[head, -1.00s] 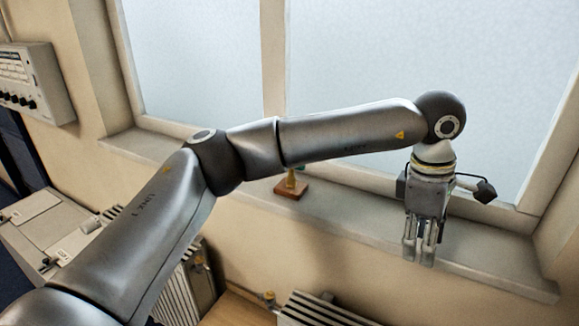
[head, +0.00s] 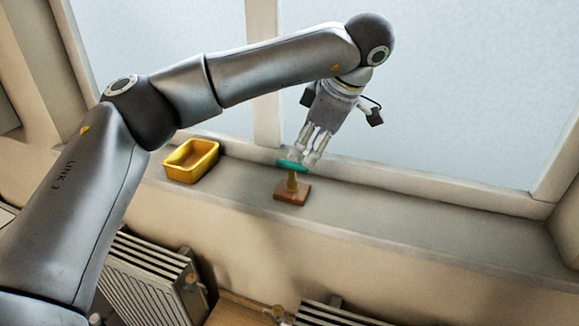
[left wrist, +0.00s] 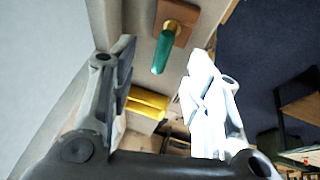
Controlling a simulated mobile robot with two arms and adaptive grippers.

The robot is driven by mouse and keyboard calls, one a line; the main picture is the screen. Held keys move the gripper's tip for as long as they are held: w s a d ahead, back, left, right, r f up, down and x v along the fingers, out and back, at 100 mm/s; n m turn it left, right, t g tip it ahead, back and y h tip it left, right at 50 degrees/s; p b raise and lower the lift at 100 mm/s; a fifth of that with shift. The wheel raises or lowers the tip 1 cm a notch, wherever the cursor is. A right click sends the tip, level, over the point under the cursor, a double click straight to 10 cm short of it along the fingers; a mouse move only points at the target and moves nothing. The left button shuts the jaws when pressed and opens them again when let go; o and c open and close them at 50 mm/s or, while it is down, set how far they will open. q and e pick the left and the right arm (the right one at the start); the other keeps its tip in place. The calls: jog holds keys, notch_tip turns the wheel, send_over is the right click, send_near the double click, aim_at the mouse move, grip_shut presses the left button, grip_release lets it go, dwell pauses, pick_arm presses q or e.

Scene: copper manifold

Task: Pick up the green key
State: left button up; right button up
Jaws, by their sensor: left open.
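The green key (head: 291,165) shows as a teal-green bar at the top of a brass post on a small brown wooden base (head: 292,194), which stands on the window sill. My left gripper (head: 305,157) points down just above and behind the green bar, with its fingertips very close to it. Contact cannot be told. In the left wrist view the green key (left wrist: 162,53) lies between and beyond the two open fingers of my left gripper (left wrist: 163,66), with nothing held. The brown base (left wrist: 178,20) is at the top there. My right gripper is not in view.
A yellow tray (head: 192,161) stands on the sill (head: 400,200), left of the brown base. It also shows in the left wrist view (left wrist: 147,103). The window is close behind. Radiators (head: 150,275) are below. The sill is clear to the right.

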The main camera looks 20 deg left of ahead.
aim_at(296, 165)
pick_arm(q)
jog(key=shift+a+f, duration=0.1)
jog(key=shift+f, duration=0.45)
jog(key=shift+w+a+f, duration=0.2)
jog(key=shift+f, duration=0.05)
jog(key=shift+a+f, duration=0.2)
jog(key=shift+f, duration=0.05)
jog(key=shift+w+a+f, duration=0.1)
jog(key=shift+a+f, duration=0.1)
jog(key=x, duration=0.1)
jog(key=p+x, duration=0.2)
jog(key=x, duration=0.1)
jog(key=shift+s, duration=0.25)
jog(key=shift+w+a+f, duration=0.1)
jog(key=shift+a+f, duration=0.05)
jog(key=shift+f, duration=0.15)
jog(key=shift+c, duration=0.5)
grip_shut()
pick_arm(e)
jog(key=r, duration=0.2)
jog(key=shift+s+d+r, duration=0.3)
